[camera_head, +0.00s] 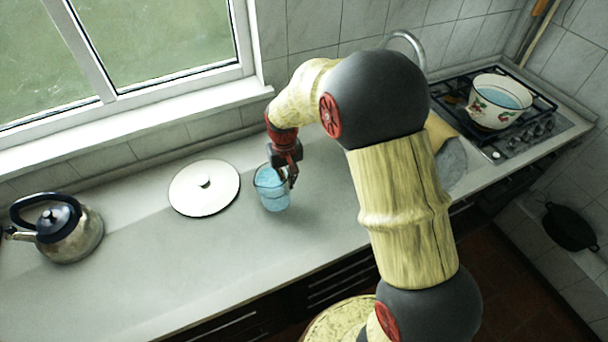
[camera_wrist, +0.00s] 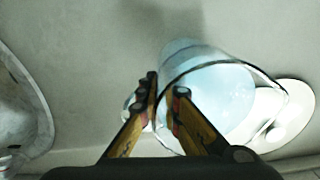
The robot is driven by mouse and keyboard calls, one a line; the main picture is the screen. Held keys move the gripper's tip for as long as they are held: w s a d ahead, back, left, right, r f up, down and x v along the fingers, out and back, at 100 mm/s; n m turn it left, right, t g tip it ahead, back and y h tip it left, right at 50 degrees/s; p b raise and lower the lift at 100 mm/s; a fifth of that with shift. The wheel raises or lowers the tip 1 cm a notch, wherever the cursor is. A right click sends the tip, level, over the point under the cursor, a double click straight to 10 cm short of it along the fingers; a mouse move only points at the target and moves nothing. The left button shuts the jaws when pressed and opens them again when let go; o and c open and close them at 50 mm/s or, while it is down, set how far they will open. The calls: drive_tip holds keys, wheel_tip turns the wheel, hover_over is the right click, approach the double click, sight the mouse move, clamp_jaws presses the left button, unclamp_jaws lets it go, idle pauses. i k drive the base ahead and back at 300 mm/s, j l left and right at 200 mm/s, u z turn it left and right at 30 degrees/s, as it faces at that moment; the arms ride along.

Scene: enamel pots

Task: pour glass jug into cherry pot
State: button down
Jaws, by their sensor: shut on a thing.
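The glass jug (camera_head: 272,190), clear with light blue liquid in it, is upright at the counter's middle in the head view. My gripper (camera_head: 287,176) is at its right side, shut on it. In the wrist view the fingers of my gripper (camera_wrist: 165,86) straddle the near edge of the jug (camera_wrist: 225,95), with the blue liquid visible inside. Whether the jug's base touches the counter is hard to tell. The cherry pot (camera_head: 486,114), white enamel with red cherries and a dark rim, stands on the hob at the right and holds blue liquid.
A white round lid (camera_head: 204,188) lies left of the jug; it also shows in the wrist view (camera_wrist: 296,108). A kettle (camera_head: 72,236) stands at the far left. A sink tap (camera_head: 404,38) is behind my arm. The hob (camera_head: 548,118) is at the right. The front counter is clear.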

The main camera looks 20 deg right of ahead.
sight(495, 101)
drive_tip(key=l, duration=0.55)
drive_tip(key=k+l+u, duration=0.1)
drive_tip(key=l, duration=0.4)
drive_tip(key=k+l, duration=0.1)
drive_tip(key=l, duration=0.45)
drive_tip(key=l+u, duration=0.1)
drive_tip(key=l, duration=0.45)
drive_tip(key=k+l, duration=0.15)
drive_tip(key=l, duration=0.35)
drive_tip(key=k+l, duration=0.1)
drive_tip(key=l, duration=0.4)
drive_tip(key=i+u, duration=0.05)
